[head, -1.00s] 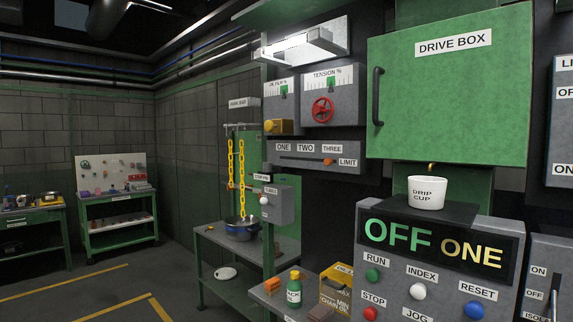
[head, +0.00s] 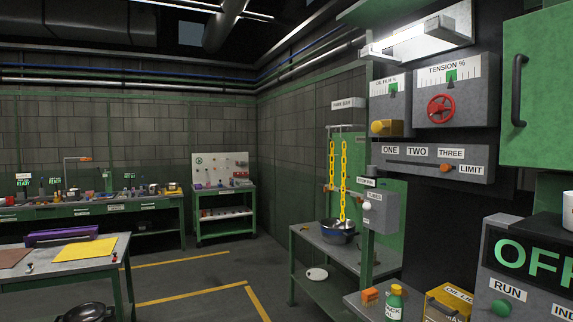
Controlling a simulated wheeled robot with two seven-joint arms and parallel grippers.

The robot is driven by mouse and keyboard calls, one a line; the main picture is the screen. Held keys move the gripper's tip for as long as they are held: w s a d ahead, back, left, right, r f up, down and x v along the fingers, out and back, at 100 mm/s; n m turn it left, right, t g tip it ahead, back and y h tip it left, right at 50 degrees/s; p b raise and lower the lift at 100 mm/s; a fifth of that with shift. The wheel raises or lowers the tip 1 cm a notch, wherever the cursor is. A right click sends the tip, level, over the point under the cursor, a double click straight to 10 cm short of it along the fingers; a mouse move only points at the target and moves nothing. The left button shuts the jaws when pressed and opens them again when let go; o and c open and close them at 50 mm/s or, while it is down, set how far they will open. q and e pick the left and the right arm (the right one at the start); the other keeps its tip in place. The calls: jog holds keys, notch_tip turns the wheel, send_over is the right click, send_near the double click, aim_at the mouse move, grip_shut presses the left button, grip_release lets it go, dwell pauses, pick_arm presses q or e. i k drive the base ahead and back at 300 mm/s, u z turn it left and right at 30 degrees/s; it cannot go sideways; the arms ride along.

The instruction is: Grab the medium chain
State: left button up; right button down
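Two yellow chains hang side by side over a small bench. The longer right chain (head: 344,182) reaches down into a blue pot (head: 339,231). The shorter left chain (head: 332,164) ends above the pot. I cannot tell from here which chain is the medium one. Neither of my grippers shows in the head view.
The pot stands on a grey-topped green bench (head: 315,239). A machine with a red handwheel (head: 441,108) and an orange slider stands at the right. A table with a yellow sheet (head: 84,251) is at the left. Floor between the tables and bench is open.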

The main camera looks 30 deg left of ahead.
aim_at(331, 177)
jog(key=u, duration=0.75)
jog(key=i, duration=1.5)
jog(key=z, duration=0.85)
jog(key=i, duration=0.65)
jog(key=z, duration=0.6)
